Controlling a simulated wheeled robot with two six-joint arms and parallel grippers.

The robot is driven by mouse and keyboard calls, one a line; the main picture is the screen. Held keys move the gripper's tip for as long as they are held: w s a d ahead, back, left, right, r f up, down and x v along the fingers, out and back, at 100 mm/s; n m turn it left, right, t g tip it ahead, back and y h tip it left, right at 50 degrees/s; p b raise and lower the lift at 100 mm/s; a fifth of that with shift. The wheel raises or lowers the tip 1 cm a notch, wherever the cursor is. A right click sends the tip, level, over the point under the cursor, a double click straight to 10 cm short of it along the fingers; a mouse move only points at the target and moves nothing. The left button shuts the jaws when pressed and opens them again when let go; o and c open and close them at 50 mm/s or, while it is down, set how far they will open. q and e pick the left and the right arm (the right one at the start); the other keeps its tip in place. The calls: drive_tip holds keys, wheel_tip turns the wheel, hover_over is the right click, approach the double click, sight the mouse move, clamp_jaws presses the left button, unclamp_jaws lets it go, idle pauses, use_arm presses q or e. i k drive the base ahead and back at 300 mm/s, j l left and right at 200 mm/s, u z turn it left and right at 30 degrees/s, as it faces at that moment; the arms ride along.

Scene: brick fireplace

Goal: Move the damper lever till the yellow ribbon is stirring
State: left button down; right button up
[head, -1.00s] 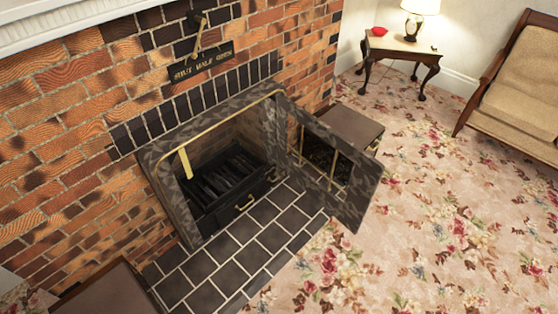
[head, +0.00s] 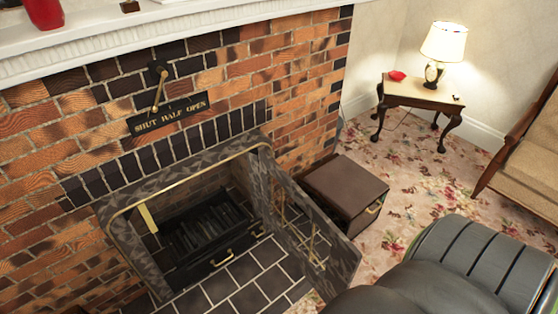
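The damper lever (head: 158,90) is a brass rod on a dark pivot in the brick above the firebox. It hangs down, and its tip is above the word SHUT on the dark plate (head: 168,115) lettered SHUT HALF OPEN. The yellow ribbon (head: 148,218) hangs at the upper left of the firebox opening. It looks straight and limp; I see no flutter in it. A dark grey link of my arm fills the lower right. Neither of my grippers is in view.
The fireplace door (head: 325,255) stands open to the right. A brown box (head: 345,192) stands beside it. The white mantel (head: 120,48) juts out above the lever, with a red object (head: 44,12) on it. A side table (head: 420,95) with a lamp stands behind.

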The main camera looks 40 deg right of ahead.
sight(159, 70)
drive_tip(key=l+u, duration=0.1)
drive_tip(key=l, duration=0.4)
drive_tip(key=k+l+u, duration=0.1)
drive_tip(key=l, duration=0.35)
drive_tip(key=k+l, duration=0.1)
drive_tip(key=l, duration=0.4)
drive_tip(key=l+u, duration=0.15)
drive_tip(key=l, duration=0.3)
drive_tip(key=k+l+u, duration=0.1)
drive_tip(key=l, duration=0.35)
drive_tip(key=k+l, duration=0.1)
drive_tip(key=l, duration=0.2)
drive_tip(key=k+l, duration=0.1)
drive_tip(key=l, duration=0.55)
drive_tip(key=k, duration=0.05)
